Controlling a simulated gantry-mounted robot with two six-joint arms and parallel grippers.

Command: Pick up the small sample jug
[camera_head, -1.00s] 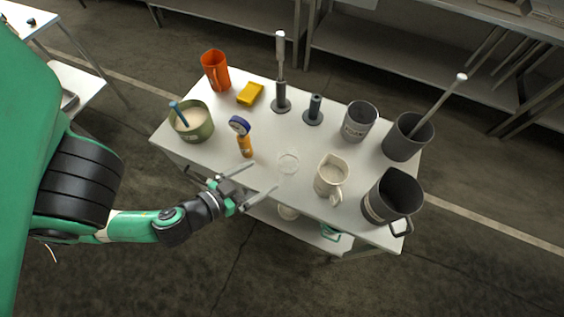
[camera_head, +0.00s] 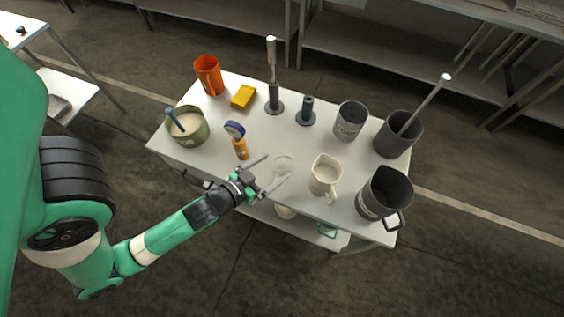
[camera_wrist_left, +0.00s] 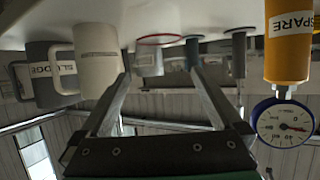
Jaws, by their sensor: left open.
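A small clear see-through vessel (camera_head: 284,162), which I take for the sample jug, stands near the front middle of the table; its outline is faint. In the left wrist view, which is upside down, a reddish ring (camera_wrist_left: 160,39) shows at table level ahead of the fingers; I cannot tell its handle. My left gripper (camera_head: 277,167) is open and empty, its fingertips at the near side of the clear vessel. In the left wrist view its fingers (camera_wrist_left: 158,82) are spread apart. My right gripper is not in view.
A cream jug (camera_head: 324,172) stands close to the right and a yellow bottle with gauge (camera_head: 240,148) close to the left. An orange jug (camera_head: 207,76) stands far left.

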